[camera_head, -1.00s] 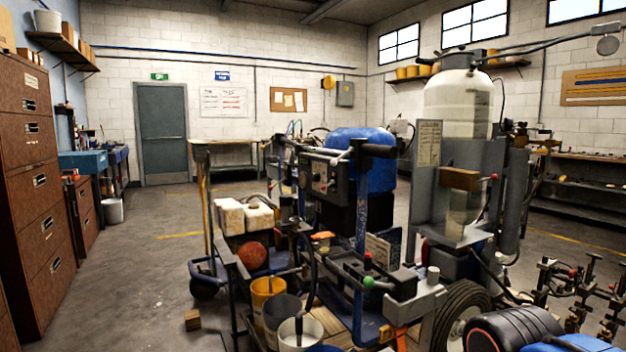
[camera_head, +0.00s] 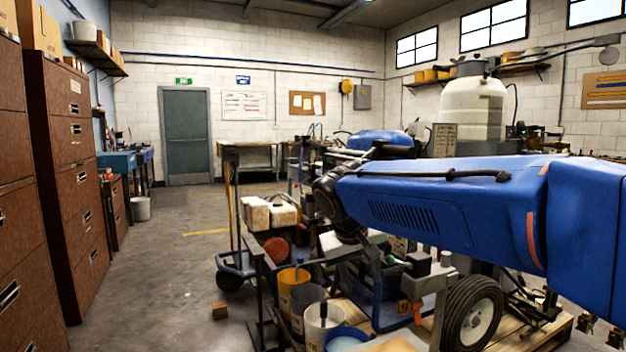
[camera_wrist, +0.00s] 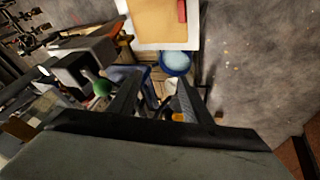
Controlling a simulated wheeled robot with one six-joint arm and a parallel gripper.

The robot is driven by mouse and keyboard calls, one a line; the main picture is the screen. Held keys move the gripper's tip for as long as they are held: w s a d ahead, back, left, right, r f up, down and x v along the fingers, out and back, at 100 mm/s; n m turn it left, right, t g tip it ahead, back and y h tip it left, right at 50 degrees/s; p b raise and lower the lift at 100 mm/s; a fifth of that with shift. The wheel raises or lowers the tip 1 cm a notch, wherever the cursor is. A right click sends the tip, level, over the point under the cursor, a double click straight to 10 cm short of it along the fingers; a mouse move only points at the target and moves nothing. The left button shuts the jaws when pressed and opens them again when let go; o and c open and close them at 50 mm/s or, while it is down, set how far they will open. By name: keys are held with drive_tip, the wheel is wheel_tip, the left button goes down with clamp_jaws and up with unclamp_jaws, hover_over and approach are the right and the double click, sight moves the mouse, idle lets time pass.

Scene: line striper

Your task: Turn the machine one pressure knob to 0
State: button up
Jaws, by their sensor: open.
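The line striper with the blue tank (camera_head: 382,139) stands at centre. My blue arm reaches in from the right and covers much of it. The control panel and pressure knob do not show in either current view. My gripper (camera_wrist: 157,85) is open and empty in the wrist view, pointing down over the floor, buckets and machine parts. Its two dark fingers are apart. A green ball-ended lever (camera_wrist: 102,88) shows left of the fingers. In the head view I cannot make out the fingers clearly.
A white tank (camera_head: 473,112) stands behind my arm. Buckets, including a yellow one (camera_head: 299,298) and a blue-rimmed one (camera_head: 346,340), sit at the front. A wheel (camera_head: 472,315) stands at lower right. Brown cabinets (camera_head: 66,160) line the left.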

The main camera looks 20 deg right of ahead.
drive_tip(key=w+d+r+m+h, duration=0.2)
drive_tip(key=w+r, duration=0.2)
drive_tip(key=w, duration=0.6)
drive_tip(key=w+d+r+m+g+h, duration=0.1)
drive_tip(key=w+r+m+h, duration=0.2)
drive_tip(key=w, duration=0.6)
drive_tip(key=w+d+r+m+h, duration=0.1)
drive_tip(key=w+d+r+h, duration=0.1)
drive_tip(key=w+r, duration=0.6)
drive_tip(key=w+a+f+m+g+h, duration=0.1)
drive_tip(key=w+a+m+h, duration=0.2)
drive_tip(key=w, duration=0.8)
drive_tip(key=w+a+m+g+h, duration=0.1)
drive_tip(key=w+m+h, duration=0.4)
drive_tip(key=w, duration=0.7)
drive_tip(key=d+y, duration=0.1)
drive_tip(key=d, duration=1.6)
drive_tip(key=shift+w+m, duration=0.25)
drive_tip(key=shift+m, duration=0.15)
drive_tip(key=shift+c, duration=0.4)
drive_tip(key=c, duration=1)
